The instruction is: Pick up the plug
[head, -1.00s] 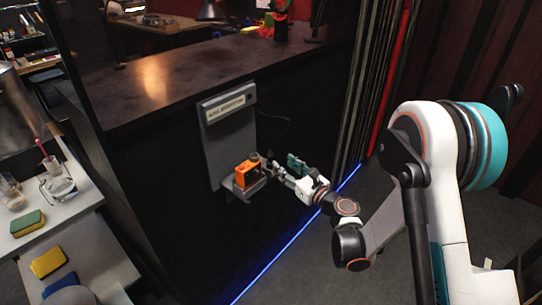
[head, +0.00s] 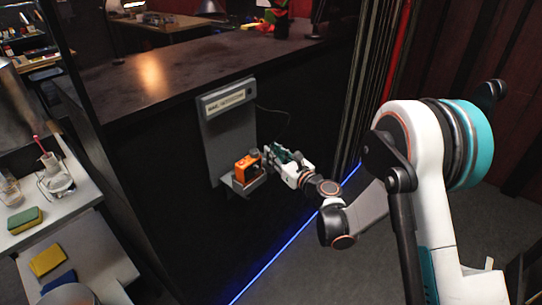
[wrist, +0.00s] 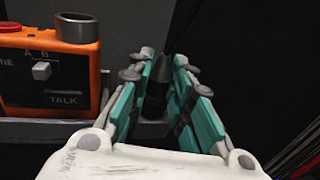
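A dark, plug-like shape (wrist: 157,73) shows between the fingers in the wrist view. It is dark on dark, so its outline is hard to make out. My gripper (wrist: 163,62) has its teal fingers apart, one on each side of that shape. I cannot see a firm contact. In the head view my gripper (head: 267,155) is just right of the orange box (head: 247,168), at the small shelf. The plug cannot be made out in the head view.
The orange box (wrist: 50,75), with a grey ring on top and a TALK label, stands close left of my fingers on a grey ledge (head: 226,185). A grey panel (head: 217,140) rises behind it. A thin black cable (head: 287,118) hangs from the panel's right side.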

